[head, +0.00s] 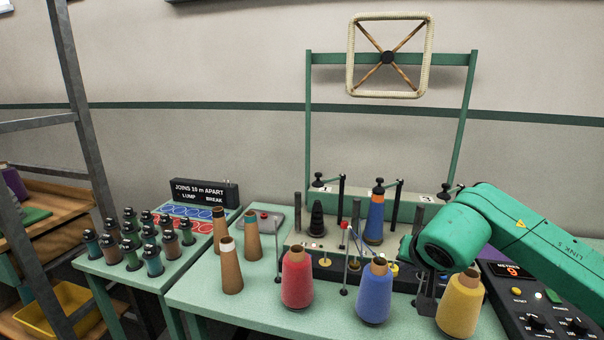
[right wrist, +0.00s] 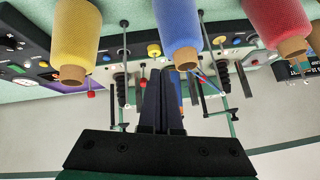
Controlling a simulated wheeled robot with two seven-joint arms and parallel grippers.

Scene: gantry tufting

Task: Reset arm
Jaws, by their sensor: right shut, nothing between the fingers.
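My right arm (head: 530,240) comes in from the right in the head view, its green link bent over the table's right side. My right gripper (right wrist: 162,80) shows in the right wrist view with its two dark fingers together and nothing between them. Behind the fingers, the blue yarn cone (right wrist: 180,30) is near the tips; I cannot tell how far apart they are. In the head view the gripper is mostly hidden behind the wrist and the yellow yarn cone (head: 460,305). My left gripper is in neither view.
Red (head: 297,280) and blue (head: 375,295) cones stand along the table front. A winding machine (head: 330,240) with posts is behind them. A control panel (head: 525,305) sits at right. Bare cones (head: 231,270) and a bobbin rack (head: 120,260) are left. A frame (head: 350,68) hangs above.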

